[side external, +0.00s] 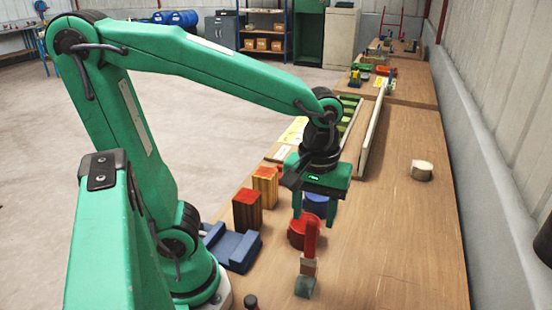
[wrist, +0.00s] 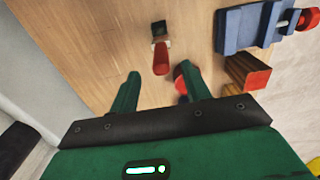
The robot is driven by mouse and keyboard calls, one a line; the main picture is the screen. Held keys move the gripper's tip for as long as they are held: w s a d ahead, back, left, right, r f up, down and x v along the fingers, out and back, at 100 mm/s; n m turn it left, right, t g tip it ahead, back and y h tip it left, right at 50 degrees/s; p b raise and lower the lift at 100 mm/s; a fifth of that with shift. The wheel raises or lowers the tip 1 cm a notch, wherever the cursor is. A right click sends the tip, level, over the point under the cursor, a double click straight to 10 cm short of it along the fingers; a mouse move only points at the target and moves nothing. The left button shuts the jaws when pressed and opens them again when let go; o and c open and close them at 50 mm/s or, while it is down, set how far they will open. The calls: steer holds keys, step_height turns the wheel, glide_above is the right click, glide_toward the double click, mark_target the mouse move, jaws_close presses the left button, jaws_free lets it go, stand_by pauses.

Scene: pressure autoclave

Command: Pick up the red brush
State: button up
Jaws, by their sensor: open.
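The red brush (side external: 310,238) has a red handle, a pale band and a grey-green head, and is at the front of the wooden bench in the side view. In the wrist view its red handle (wrist: 161,60) points toward me, with the dark head beyond it. I cannot tell if it stands or lies. My gripper (side external: 314,208) is open and empty, above and behind the brush in the side view. In the wrist view the handle is just beyond the gap between the fingertips (wrist: 163,80), not between the fingers.
A red round object (side external: 297,232) and a blue one (side external: 317,204) are close by the gripper. Wooden blocks with red tops (side external: 247,209) and a blue holder (side external: 232,246) stand to the left. A pale cylinder (side external: 421,170) is on the right; the bench there is mostly clear.

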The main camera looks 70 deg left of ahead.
mark_target(313, 222)
steer(key=shift+f, duration=0.1)
steer(key=shift+a+f, duration=0.1)
steer(key=shift+f, duration=2.4)
jaws_close()
